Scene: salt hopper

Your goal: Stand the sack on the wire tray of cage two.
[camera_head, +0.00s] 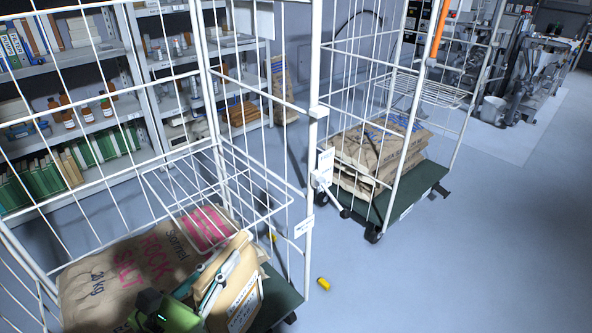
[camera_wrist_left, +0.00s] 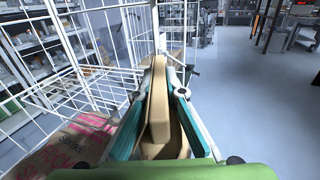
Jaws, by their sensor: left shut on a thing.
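My left gripper (camera_head: 212,283) is shut on a tan paper sack (camera_head: 243,283) with a white label, low at the front of the near cage. The sack is tilted in the head view. In the left wrist view the sack (camera_wrist_left: 158,105) stands edge-on between the two teal-padded fingers. The near cage has a white wire tray (camera_head: 222,187) above and behind the sack; it looks empty. The far cage also has a wire tray (camera_head: 432,88), empty too. I cannot read which cage is number two. My right gripper is not in view.
A large rock salt sack (camera_head: 125,270) lies in the near cage, below its tray. Several brown sacks (camera_head: 375,145) are stacked on the far cage's green base. White cage bars and posts (camera_head: 313,110) stand close by.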

